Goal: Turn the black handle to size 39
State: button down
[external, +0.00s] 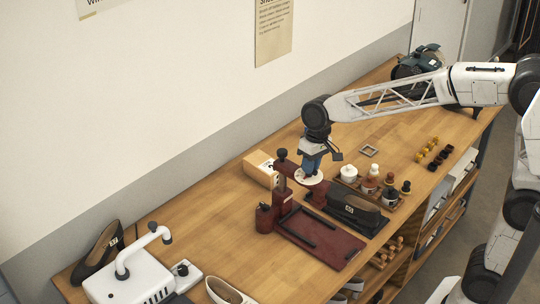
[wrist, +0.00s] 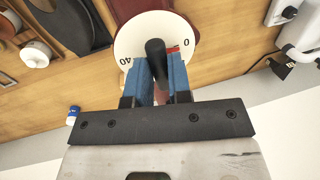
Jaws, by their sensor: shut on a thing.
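The black handle (wrist: 156,58) stands up from a round white dial (wrist: 128,40) in the wrist view. The dial shows 40 at its left edge and 0 at its right edge. A short red mark (wrist: 173,49) lies just right of the handle, on the side of the 0. My gripper (wrist: 160,75) is shut on the handle, with one blue finger on each side. In the external view my gripper (external: 311,160) points down onto the white dial (external: 307,177), which sits on the dark red device (external: 318,240). There the handle is hidden by the fingers.
A wooden block (external: 260,168) is just left. A white machine (external: 128,276) with a curved arm is at the front left. Bare tabletop (external: 210,215) lies left of the device.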

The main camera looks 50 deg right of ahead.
jog(key=m+t, duration=0.1)
jog(key=m, duration=0.5)
jog(key=shift+a, duration=0.1)
jog(key=m, duration=0.3)
jog(key=shift+a+m+t+h, duration=0.1)
jog(key=shift+m+t+h, duration=0.3)
jog(key=m, duration=0.4)
jog(key=shift+h, duration=0.4)
jog(key=m, duration=0.3)
jog(key=shift+a+h, duration=0.15)
jog(key=shift+h, duration=0.15)
jog(key=m, duration=0.4)
jog(key=shift+m+h, duration=0.3)
jog(key=shift+h, duration=0.1)
jog(key=m+h, duration=0.1)
jog(key=m, duration=0.5)
jog(key=shift+w, duration=0.15)
jog(key=shift+m, duration=0.3)
jog(key=c, duration=1.1)
grip_release()
